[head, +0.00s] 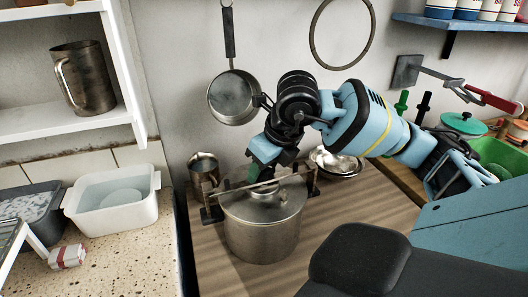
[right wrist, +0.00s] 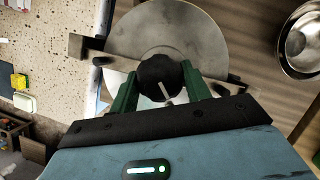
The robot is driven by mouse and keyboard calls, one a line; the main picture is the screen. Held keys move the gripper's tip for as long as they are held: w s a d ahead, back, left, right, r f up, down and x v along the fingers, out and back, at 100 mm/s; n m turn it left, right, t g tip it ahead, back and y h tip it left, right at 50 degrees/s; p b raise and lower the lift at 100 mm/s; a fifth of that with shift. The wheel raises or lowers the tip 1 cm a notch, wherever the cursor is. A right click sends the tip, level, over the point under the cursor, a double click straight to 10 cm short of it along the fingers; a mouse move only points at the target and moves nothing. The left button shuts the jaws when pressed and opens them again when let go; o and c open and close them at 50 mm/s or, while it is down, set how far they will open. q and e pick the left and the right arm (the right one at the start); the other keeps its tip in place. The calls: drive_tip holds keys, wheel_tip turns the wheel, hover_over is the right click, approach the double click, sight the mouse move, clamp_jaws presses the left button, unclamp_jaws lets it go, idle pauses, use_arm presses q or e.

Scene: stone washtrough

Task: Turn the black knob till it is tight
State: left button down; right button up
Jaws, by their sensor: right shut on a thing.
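The black knob (right wrist: 158,72) sits over the middle of the pot lid (right wrist: 205,45) in the right wrist view, with a pale pointer or bar on its near side. The green fingers of my right gripper (right wrist: 160,84) are on both sides of it, shut on it. In the head view my right gripper (head: 258,176) reaches down to the top of the metal pot (head: 262,235), and its fingers hide the knob. A clamp bar (head: 240,189) crosses above the lid between two side brackets. My left gripper does not show.
A metal mug (head: 203,172) stands behind the pot on the left, and shiny bowls (head: 338,164) stand behind on the right. A saucepan (head: 234,98) hangs on the wall close to my right arm. Wooden counter (head: 300,243) is bare right of the pot.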

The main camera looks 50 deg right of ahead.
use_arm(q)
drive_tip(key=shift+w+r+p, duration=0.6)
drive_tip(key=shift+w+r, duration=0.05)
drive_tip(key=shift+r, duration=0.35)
use_arm(e)
drive_tip(key=shift+d+m+h, duration=0.15)
drive_tip(key=shift+m+h, duration=0.75)
drive_tip(key=shift+m, duration=1.3)
drive_tip(key=o, duration=0.8)
